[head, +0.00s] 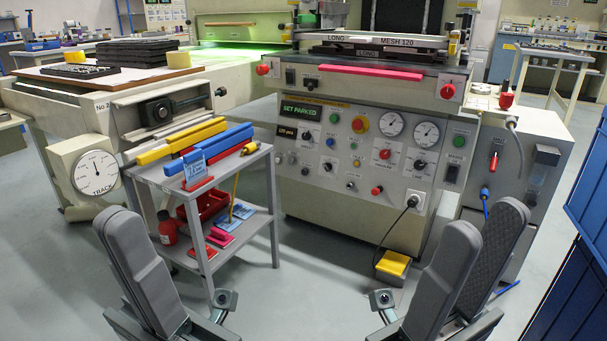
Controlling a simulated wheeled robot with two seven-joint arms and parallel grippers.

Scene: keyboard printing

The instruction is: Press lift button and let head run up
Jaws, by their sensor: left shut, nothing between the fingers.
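The control panel (345,165) of the printing machine faces me, with several small coloured buttons, knobs and two dials. Its lit green display (300,111) ends in the word PARKED. The button labels are too small to read, so I cannot tell which is the lift button. The print head (380,50) sits low across the machine top, behind a label bar reading LONG MESH 120. My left gripper (120,218) is at the lower left, its two grey fingers together and empty. My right gripper (484,222) is at the lower right, its fingers apart and empty. Both are clear of the panel.
A grey trolley (200,183) with coloured bars stands in front left. A yellow foot pedal (393,266) with a cable is on the floor below the panel. A grey cabinet (530,185) stands right. The centre floor is clear.

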